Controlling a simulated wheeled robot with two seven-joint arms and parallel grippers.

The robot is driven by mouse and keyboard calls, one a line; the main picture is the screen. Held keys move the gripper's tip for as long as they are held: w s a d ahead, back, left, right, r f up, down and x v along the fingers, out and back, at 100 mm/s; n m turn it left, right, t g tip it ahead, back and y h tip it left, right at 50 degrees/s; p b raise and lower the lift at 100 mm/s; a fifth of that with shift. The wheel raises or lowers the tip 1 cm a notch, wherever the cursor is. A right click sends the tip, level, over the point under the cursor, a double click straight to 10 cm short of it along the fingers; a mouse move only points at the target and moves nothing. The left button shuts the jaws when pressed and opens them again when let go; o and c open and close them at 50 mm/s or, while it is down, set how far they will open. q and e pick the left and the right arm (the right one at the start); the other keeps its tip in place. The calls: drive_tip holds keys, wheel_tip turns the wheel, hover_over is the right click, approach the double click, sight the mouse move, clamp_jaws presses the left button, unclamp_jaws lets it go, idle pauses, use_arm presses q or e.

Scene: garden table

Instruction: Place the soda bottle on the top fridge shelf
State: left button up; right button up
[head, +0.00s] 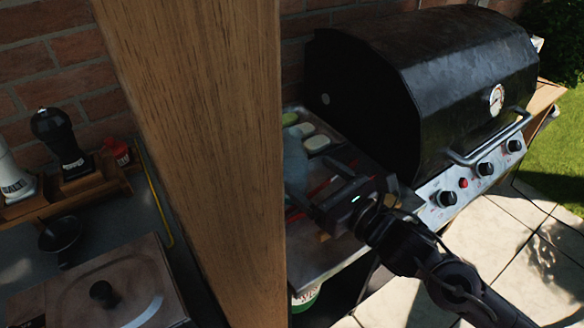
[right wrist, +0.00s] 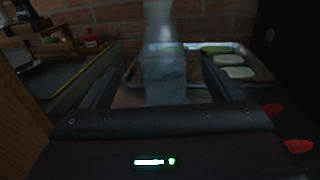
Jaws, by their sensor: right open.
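The soda bottle (right wrist: 165,62), pale and translucent, stands upright in the right wrist view, between the spread fingers of my right gripper (right wrist: 160,88). The fingers appear apart from its sides. In the head view the bottle (head: 296,165) is partly hidden behind the wooden post, and my right gripper (head: 312,190) reaches to it from the right. My left gripper is not in view. No fridge or shelf can be made out in either view.
A wooden post (head: 200,120) blocks the middle of the head view. A black grill (head: 425,85) stands right. A tray with food pieces (right wrist: 232,60) lies behind the bottle. Left of the post are a wooden rack (head: 75,185) with shakers and a lidded box (head: 100,290).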

sight(304, 168)
drive_tip(key=shift+w+a, duration=0.35)
drive_tip(key=shift+w, duration=0.05)
drive_tip(key=shift+w+a+r+p, duration=0.1)
drive_tip(key=shift+w+a+p, duration=0.1)
drive_tip(key=shift+w+p, duration=0.15)
drive_tip(key=p+x, duration=0.1)
drive_tip(key=x, duration=0.2)
drive_tip(key=shift+w, duration=0.25)
drive_tip(key=shift+w+a+f, duration=0.3)
drive_tip(key=shift+a, duration=0.05)
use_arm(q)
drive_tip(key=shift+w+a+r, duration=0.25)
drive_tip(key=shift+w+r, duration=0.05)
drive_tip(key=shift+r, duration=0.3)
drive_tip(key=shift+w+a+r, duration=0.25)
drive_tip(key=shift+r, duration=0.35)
use_arm(e)
drive_tip(key=c, duration=1.4)
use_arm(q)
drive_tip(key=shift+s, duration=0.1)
use_arm(e)
drive_tip(key=shift+r, duration=0.15)
drive_tip(key=shift+c, duration=0.5)
drive_tip(key=shift+r, duration=0.1)
